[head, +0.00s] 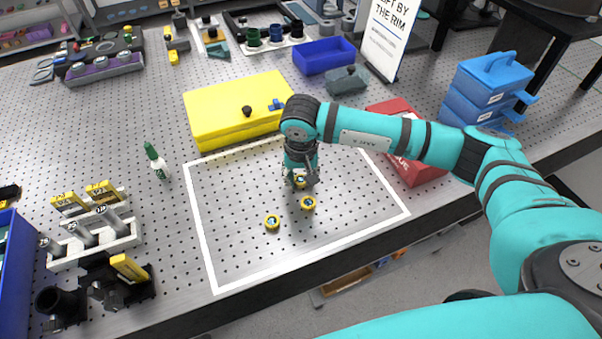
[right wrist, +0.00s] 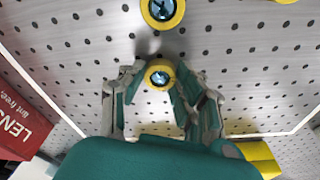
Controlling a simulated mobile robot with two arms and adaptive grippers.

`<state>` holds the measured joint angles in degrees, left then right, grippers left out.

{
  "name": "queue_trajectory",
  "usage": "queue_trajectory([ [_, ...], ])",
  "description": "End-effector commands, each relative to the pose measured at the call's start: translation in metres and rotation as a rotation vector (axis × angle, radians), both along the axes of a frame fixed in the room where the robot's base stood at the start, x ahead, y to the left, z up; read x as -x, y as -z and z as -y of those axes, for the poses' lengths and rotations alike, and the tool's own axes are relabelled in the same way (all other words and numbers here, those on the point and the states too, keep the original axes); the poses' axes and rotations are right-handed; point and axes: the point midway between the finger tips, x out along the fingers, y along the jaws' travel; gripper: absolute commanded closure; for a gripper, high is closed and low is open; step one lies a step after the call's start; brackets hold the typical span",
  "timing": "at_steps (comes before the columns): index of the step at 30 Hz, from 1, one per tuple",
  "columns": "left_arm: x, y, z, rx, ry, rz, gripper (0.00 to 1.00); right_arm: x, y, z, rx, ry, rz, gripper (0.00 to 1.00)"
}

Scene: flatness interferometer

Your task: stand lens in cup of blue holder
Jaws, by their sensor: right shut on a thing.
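Three small lenses with yellow rims and bluish glass are in the white-outlined area of the bench. My right gripper (head: 300,181) is low over the bench and shut on one lens (right wrist: 160,75), which shows between its fingers in the right wrist view. A second lens (head: 308,203) lies just in front of the gripper, and a third lens (head: 272,222) lies to the left. My left gripper is out of view.
A yellow case (head: 235,112) stands behind the outlined area, and a red box (head: 405,155) is to the right, partly behind my arm. The outlined area's front is clear.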

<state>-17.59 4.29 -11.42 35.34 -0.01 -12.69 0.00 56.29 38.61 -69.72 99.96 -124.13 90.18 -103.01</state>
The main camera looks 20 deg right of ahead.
Motion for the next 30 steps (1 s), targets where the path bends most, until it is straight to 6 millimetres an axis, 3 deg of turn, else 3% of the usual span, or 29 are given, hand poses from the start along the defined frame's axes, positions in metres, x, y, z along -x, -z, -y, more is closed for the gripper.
queue_trajectory([
  [7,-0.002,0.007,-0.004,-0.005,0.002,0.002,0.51,0.000,0.005,0.000,0.000,0.001,0.000,0.97],
  [8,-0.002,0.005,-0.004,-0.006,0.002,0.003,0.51,0.000,0.003,0.000,-0.001,0.001,-0.001,0.65],
  [12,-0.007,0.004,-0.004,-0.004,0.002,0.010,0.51,0.000,0.003,0.000,0.000,0.001,-0.001,0.46],
  [24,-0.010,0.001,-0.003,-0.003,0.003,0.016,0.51,0.000,-0.004,0.000,-0.001,0.001,0.001,0.45],
  [30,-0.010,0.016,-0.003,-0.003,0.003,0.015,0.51,0.004,-0.039,-0.002,-0.002,0.000,0.006,0.45],
])
